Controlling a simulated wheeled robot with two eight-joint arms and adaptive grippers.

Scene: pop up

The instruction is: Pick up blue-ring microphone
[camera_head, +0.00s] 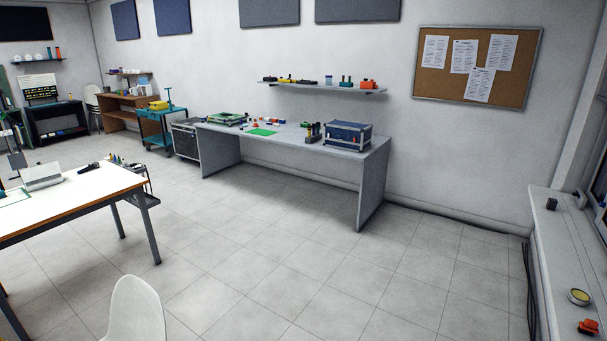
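A small black elongated object (89,167), possibly a microphone, lies on the white-topped table (75,195) at the left, near its far edge. It is too small to tell whether it has a blue ring. No other thing that I can make out as a microphone shows. Neither of my grippers is in view.
A white chair (137,312) stands at the bottom. A grey workbench (290,141) with a blue case (347,136) stands along the back wall. A sill or counter (560,265) runs along the right. The tiled floor (260,245) between them is clear.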

